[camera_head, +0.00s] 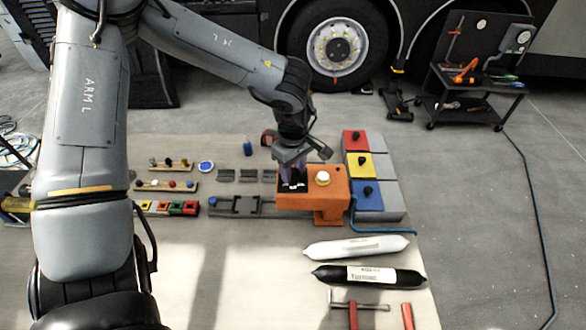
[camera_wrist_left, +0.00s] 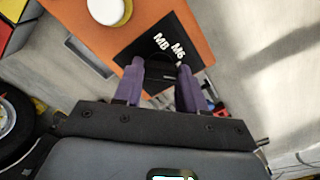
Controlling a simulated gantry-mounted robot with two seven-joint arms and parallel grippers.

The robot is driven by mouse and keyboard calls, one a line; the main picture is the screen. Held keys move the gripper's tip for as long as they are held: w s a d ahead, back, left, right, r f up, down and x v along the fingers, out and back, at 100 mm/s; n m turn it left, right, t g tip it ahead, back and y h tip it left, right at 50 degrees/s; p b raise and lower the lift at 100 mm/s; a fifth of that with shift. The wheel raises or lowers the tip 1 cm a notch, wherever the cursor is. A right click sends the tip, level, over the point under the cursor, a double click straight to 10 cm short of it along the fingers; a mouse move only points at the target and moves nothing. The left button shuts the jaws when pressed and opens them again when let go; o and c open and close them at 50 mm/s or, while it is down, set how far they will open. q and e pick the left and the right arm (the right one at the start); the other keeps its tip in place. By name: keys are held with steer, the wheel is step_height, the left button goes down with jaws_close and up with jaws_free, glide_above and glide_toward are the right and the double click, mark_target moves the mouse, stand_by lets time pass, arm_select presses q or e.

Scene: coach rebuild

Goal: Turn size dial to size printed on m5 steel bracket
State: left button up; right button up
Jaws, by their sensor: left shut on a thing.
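An orange machine (camera_head: 320,200) stands at the right end of the workpiece rail. Its black dial panel (camera_head: 293,188) is under my left gripper (camera_head: 293,178). In the left wrist view, the black panel (camera_wrist_left: 150,38) carries white marks M8 and M6. The purple fingers of my left gripper (camera_wrist_left: 160,74) point down at the panel and are closed on the dark size dial, which is mostly hidden between them. Its pointer setting cannot be read. Small grey brackets (camera_head: 225,175) lie left of the machine; their printed sizes are too small to read. My right gripper is not in view.
A white-topped round button (camera_head: 322,178) is on the machine beside the dial. Red, yellow and blue bins (camera_head: 370,197) stand to the right. White and black pouches (camera_head: 356,247) and red-handled tools (camera_head: 407,316) lie in front. Small parts fill the table's left side.

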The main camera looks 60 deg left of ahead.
mark_target(293, 173)
arm_select(q)
steer(key=shift+m, duration=0.3)
steer(key=o, duration=1.1)
steer(key=shift+c, duration=0.2)
steer(key=shift+r, duration=0.1)
step_height(293, 173, up, 11)
steer(key=shift+f+p, duration=0.2)
steer(key=shift+p, duration=0.15)
